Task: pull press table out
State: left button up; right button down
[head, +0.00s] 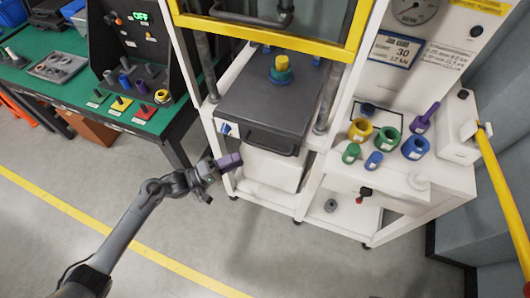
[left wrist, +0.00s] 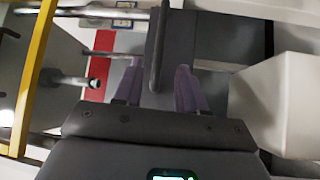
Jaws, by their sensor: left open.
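The press table (head: 262,105) is a dark grey slab inside the white press frame, with a dark bar handle (head: 270,146) along its front edge. My left gripper (head: 236,160), with purple fingers, is just in front of the table, near the left end of the handle. In the left wrist view its two fingers (left wrist: 158,78) are apart, and the dark handle bar (left wrist: 157,40) appears between them. I cannot tell whether the bar is fully between the fingers in depth. My right gripper is not in view.
A yellow guard bar (head: 262,38) crosses above the table. Coloured rings and plugs, including a yellow ring (head: 360,130), stand on the white bench (head: 440,173) at right. A green workbench (head: 85,90) is at left. The floor in front is clear.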

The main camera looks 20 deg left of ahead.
aim_at(265, 146)
pick_arm(q)
jog(key=b+x, duration=0.1)
jog(key=x, duration=1)
jog(key=shift+w, duration=0.15)
grip_shut()
